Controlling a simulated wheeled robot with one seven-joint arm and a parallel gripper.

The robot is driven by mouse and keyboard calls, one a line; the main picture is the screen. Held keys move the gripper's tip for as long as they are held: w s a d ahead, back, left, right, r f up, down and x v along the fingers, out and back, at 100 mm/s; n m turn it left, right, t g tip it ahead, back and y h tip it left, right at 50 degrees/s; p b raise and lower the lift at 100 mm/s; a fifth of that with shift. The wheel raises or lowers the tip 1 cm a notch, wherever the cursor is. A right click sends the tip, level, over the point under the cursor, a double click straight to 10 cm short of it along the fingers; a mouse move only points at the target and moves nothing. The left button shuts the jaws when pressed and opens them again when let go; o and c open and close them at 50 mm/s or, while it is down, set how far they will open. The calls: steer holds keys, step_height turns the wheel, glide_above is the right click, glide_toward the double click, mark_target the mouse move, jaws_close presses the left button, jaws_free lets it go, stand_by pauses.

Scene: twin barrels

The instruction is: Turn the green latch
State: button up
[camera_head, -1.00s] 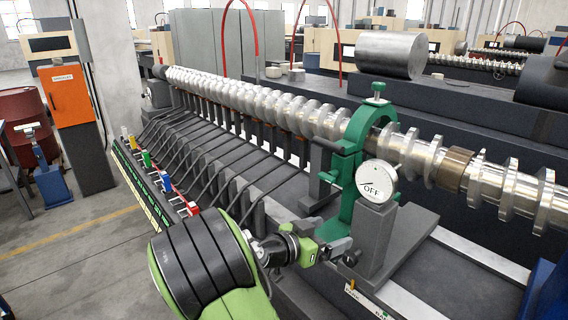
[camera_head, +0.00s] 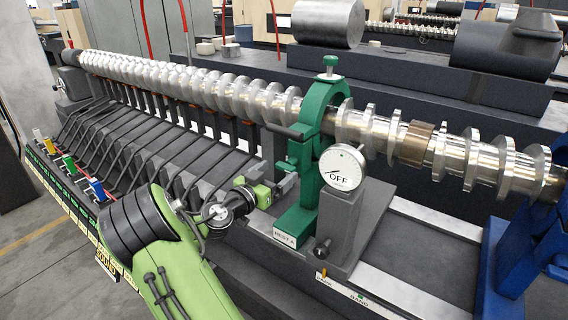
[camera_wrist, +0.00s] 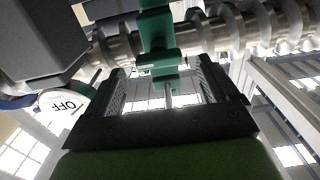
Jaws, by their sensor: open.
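The green steady-rest ring (camera_head: 316,150) stands upright around the silver screw (camera_head: 380,135). A small green latch-like piece (camera_head: 297,152) sits on the ring's left side, partly hidden. My gripper (camera_head: 284,178) is open just left of the ring, below that piece. In the wrist view, which looks upside down, my gripper (camera_wrist: 165,92) has one finger on each side. Green parts of the rest, with a latch-like block (camera_wrist: 158,62), show between and beyond the fingers. A narrow pin hangs in the gap. I cannot tell whether anything touches the fingers.
A round white dial marked OFF (camera_head: 342,168) stands on a grey block close right of the ring; it also shows in the wrist view (camera_wrist: 62,106). A blue rest (camera_head: 515,245) holds the screw at the right. Several dark hoses run left of the gripper.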

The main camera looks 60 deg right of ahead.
mark_target(281, 169)
steer(key=d, duration=0.4)
steer(key=shift+s+d+p, duration=0.25)
steer(key=shift+s+p, duration=0.05)
steer(key=shift+s, duration=0.05)
steer(key=c, duration=1)
steer(key=shift+o, duration=0.2)
steer(key=n, duration=0.4)
steer(key=shift+n+b, duration=0.3)
steer(key=n+p, duration=0.1)
steer(key=n, duration=0.3)
steer(key=shift+w+n, duration=0.15)
steer(key=shift+n, duration=0.15)
steer(key=n+p, duration=0.2)
steer(key=n, duration=0.3)
steer(key=shift+p, duration=0.3)
steer(key=shift+f+n+p, duration=0.2)
steer(key=shift+n+p, duration=0.75)
steer(key=shift+n, duration=0.95)
